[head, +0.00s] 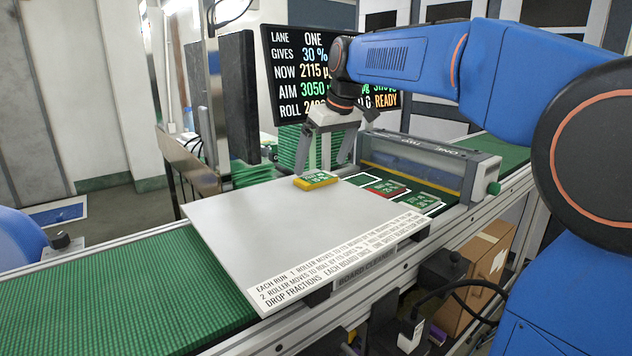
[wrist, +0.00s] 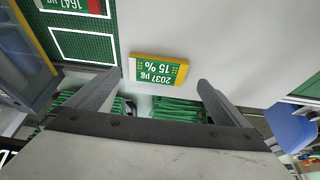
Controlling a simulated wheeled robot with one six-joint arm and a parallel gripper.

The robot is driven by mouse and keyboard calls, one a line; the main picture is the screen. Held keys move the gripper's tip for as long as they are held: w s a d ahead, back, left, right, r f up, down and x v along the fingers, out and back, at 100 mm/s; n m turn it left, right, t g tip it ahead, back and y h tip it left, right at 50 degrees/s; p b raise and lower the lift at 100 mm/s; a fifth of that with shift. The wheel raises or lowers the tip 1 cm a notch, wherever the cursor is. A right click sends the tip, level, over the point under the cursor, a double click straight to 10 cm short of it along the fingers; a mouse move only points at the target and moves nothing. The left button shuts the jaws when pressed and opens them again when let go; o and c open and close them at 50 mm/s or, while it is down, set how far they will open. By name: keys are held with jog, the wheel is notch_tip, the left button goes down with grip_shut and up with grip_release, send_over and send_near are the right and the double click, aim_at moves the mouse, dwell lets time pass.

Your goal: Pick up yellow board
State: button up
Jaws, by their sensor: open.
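The yellow board (head: 316,180) is a small block with yellow sides and a green printed top. It lies flat on the white plate (head: 300,235) near its back edge. In the wrist view the yellow board (wrist: 158,70) reads "2037 µg 15 %" upside down and lies just beyond the fingertips, roughly centred between them. My gripper (head: 318,172) is above and behind the board in the head view, fingers pointing down. In the wrist view my gripper (wrist: 152,90) is open, with nothing between its fingers.
A red board (head: 388,189) and a green board (head: 422,202) lie on the green lane beside a grey roller housing (head: 430,160). An outlined empty slot (head: 362,180) is near them. A screen (head: 300,75) and stacked green boards (head: 300,148) stand behind. The plate's front is clear except printed text.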

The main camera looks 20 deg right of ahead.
aim_at(317, 178)
jog(key=shift+x, duration=2.4)
jog(key=shift+w+d+r, duration=0.1)
jog(key=shift+w+d, duration=0.05)
jog(key=shift+w, duration=0.05)
jog(key=c, duration=1)
